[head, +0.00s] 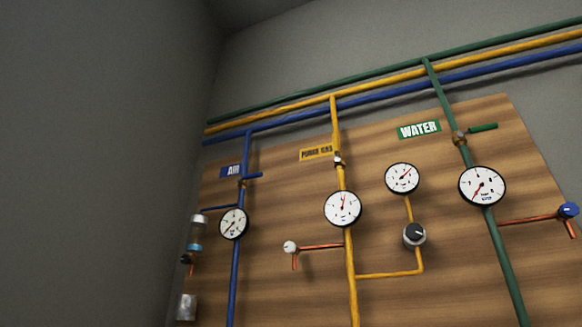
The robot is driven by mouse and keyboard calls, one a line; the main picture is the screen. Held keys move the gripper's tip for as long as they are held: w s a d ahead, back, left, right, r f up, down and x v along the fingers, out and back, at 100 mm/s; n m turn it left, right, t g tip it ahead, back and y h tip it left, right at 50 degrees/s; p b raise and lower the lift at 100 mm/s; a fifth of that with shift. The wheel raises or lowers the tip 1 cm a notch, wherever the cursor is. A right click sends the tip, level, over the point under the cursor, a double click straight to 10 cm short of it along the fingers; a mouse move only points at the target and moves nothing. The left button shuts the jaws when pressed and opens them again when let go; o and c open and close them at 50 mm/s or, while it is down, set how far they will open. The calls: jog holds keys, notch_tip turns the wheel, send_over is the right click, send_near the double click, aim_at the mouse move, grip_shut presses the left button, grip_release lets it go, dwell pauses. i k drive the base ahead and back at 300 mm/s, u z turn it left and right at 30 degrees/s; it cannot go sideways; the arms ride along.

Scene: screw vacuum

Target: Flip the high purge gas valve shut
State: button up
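The purge gas valve (338,160) is a small brass fitting high on the yellow vertical pipe (351,285), just under the yellow PURGE GAS label (317,152). No handle stands out to the side of it. A yellow handle may lie along the yellow pipe, but I cannot tell them apart at this size. A round white gauge (342,208) sits on the pipe below the valve. My gripper is not in view.
The wooden board carries a blue AIR pipe (235,280) at left and a green WATER pipe (498,245) at right. Their valve handles, blue (254,175) and green (483,127), stick out sideways. A white knob (289,247) and black regulator knob (415,232) project lower down.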

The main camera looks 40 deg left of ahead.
aim_at(337, 160)
jog(key=u, duration=2.3)
jog(key=k, duration=1.35)
jog(key=u, duration=0.85)
jog(key=i, duration=1)
jog(key=z, duration=0.85)
jog(key=i, duration=0.45)
jog(key=z, duration=0.45)
